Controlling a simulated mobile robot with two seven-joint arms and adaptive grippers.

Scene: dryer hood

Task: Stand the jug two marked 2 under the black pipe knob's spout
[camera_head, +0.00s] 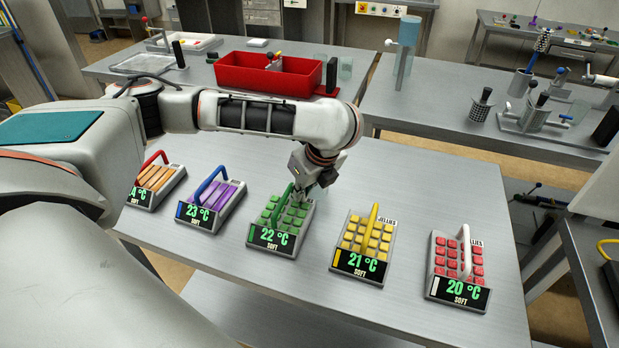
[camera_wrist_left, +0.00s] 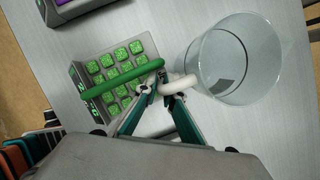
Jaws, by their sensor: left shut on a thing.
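A clear round jug (camera_wrist_left: 240,60) with a white handle (camera_wrist_left: 180,84) shows in the left wrist view, beside the green tray. My left gripper (camera_wrist_left: 160,92) is shut on that white handle. A dark patch shows on the jug, but no number can be read, so I cannot tell whether it is jug two. In the head view my left gripper (camera_head: 318,186) is at the back of the green tray, and my arm hides the jug. I cannot tell whether the jug touches the table. I cannot pick out the black pipe knob or its spout. My right gripper is out of view.
The green tray (camera_head: 273,237) with its raised green handle is very close to the gripper. Purple (camera_head: 211,208), orange, yellow (camera_head: 361,262) and red (camera_head: 459,291) trays share the table. A red bin (camera_head: 240,73) and clear vessels (camera_head: 346,70) stand on the table behind.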

